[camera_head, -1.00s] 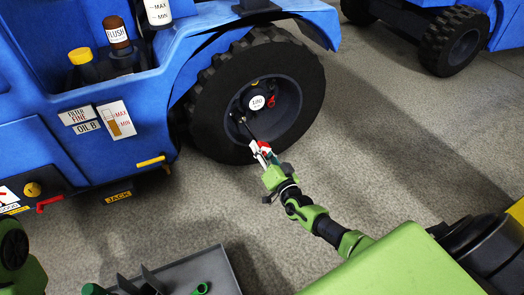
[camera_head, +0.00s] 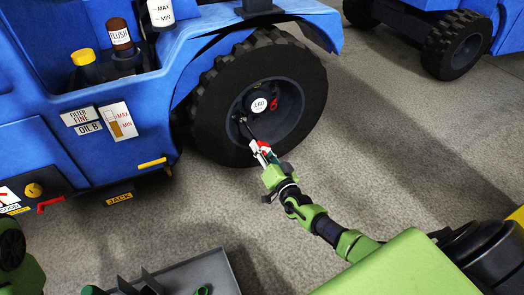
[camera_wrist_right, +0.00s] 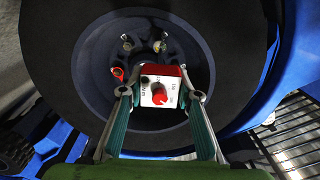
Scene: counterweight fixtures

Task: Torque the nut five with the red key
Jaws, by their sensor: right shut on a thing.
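My right gripper (camera_head: 262,154) is shut on the red key, a red tool with a white face (camera_wrist_right: 160,88) that carries a red knob. In the head view the dark shaft of the key reaches up from the gripper toward the lower left of the wheel hub. The hub (camera_head: 259,105) bears a white label that seems to read 180. In the right wrist view two brass-coloured nuts (camera_wrist_right: 126,42) (camera_wrist_right: 160,46) and a red part (camera_wrist_right: 118,73) show on the hub. The key hides its own tip, and no nut number is readable. My left gripper is out of view.
The black tyre (camera_head: 212,120) surrounds the hub under the blue vehicle body (camera_head: 60,150). A grey tray (camera_head: 195,272) stands at the bottom. A second wheel (camera_head: 457,45) is at the upper right. Open floor (camera_head: 400,150) lies to the right.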

